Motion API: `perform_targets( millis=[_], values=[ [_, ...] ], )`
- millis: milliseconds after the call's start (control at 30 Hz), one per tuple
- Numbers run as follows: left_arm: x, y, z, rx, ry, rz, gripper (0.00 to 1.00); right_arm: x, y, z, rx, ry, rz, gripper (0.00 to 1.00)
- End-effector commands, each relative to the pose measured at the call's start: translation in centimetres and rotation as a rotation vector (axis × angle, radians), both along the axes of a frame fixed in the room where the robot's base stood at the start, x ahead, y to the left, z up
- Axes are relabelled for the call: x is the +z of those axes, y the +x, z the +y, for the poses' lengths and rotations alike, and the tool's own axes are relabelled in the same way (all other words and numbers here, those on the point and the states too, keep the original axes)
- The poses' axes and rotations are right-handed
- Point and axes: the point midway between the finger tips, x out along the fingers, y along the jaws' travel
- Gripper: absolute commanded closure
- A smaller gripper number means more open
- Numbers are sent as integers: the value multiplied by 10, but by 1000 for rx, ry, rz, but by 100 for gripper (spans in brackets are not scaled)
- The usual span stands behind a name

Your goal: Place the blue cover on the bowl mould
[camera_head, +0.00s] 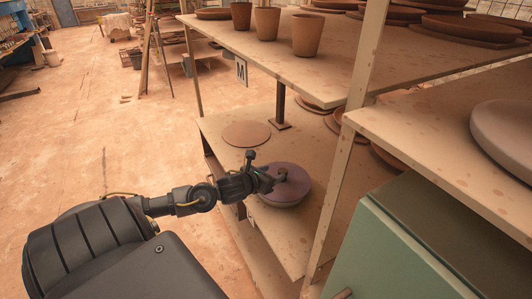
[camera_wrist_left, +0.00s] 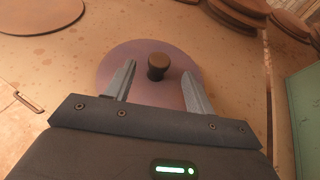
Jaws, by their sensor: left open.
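A round purple-blue cover (camera_head: 291,184) with a dark knob lies on the lower shelf, with a paler grey rim under its edge. I cannot tell whether that rim is the bowl mould or the cover's own side. In the left wrist view the cover (camera_wrist_left: 130,58) lies flat, and its brown knob (camera_wrist_left: 157,67) stands up between and slightly beyond my fingers. My left gripper (camera_head: 268,166) is open at the left side of the cover, its fingers apart and holding nothing. My right gripper is not in view.
The lower shelf (camera_head: 225,127) also bears a flat brown disc (camera_head: 246,133) and more discs behind. An upper shelf (camera_head: 270,50) with brown pots (camera_head: 307,35) overhangs it. A post (camera_head: 335,190), a green cabinet (camera_head: 400,250) and a large pale round piece (camera_head: 507,130) stand right.

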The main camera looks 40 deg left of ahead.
Motion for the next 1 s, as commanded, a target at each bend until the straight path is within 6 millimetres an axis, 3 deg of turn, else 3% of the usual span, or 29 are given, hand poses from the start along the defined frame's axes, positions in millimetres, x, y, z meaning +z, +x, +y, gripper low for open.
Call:
perform_targets(
  millis=[100, 300, 1000],
  values=[
    [4, -17, -2, -2, 2, 2, 46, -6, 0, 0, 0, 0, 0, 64],
    [11, -28, -3, 0, 0, 1, 46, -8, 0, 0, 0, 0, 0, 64],
    [12, -29, -3, -1, 0, 0, 46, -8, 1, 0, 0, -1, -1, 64]
  ],
)
